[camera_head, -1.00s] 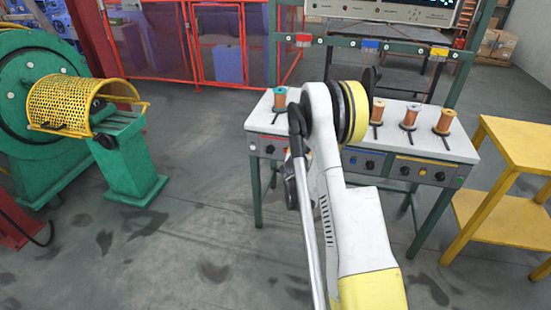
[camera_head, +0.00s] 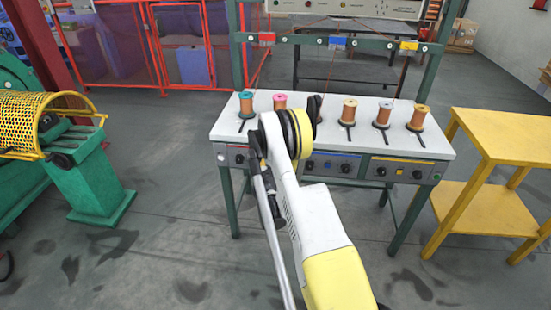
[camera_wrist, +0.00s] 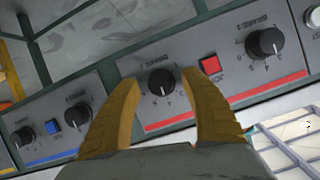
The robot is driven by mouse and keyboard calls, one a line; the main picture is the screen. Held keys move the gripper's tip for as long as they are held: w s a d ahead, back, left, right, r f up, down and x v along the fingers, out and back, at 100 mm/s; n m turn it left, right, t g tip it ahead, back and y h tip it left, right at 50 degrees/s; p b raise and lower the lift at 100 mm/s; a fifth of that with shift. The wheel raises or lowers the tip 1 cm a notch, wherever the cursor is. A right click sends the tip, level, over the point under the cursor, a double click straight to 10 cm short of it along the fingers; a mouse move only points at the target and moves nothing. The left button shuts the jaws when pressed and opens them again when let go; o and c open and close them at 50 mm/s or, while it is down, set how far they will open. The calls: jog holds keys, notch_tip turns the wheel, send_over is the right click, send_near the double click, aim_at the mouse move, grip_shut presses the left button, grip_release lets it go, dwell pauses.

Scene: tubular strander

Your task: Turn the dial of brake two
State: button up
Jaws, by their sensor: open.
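In the wrist view the panel appears turned around, with the red stripe below the dials. A black dial (camera_wrist: 161,83) with a white pointer line sits between the two brown fingers of my gripper (camera_wrist: 162,88). Its small label seems to read brake 2 but is blurred. The fingers are open and spread to either side of the dial; I cannot tell whether they touch it. Another black dial (camera_wrist: 266,43) of the red-striped section is to the right, past a red button (camera_wrist: 209,65). In the head view my arm hides the gripper and the dial.
The white bench (camera_head: 437,150) carries several copper spools (camera_head: 348,112). A blue-striped section with a blue button (camera_wrist: 53,127) adjoins the red one. A yellow table (camera_head: 507,136) stands at right, a green machine (camera_head: 88,175) at left. Floor in front is clear.

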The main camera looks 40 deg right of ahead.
jog(key=shift+w+d+f, duration=0.15)
jog(key=shift+w+d, duration=0.15)
jog(key=shift+s+a, duration=0.1)
grip_shut()
jog(key=n+g+h, duration=0.1)
jog(key=n, duration=0.1)
jog(key=n+g+h, duration=0.1)
jog(key=n, duration=0.1)
jog(key=shift+n, duration=0.4)
jog(key=n+g+h, duration=0.1)
jog(key=n, duration=0.1)
jog(key=shift+n+h, duration=0.3)
jog(key=shift+n+g+h, duration=0.3)
jog(key=shift+n+h, duration=0.4)
jog(key=shift+n, duration=0.6)
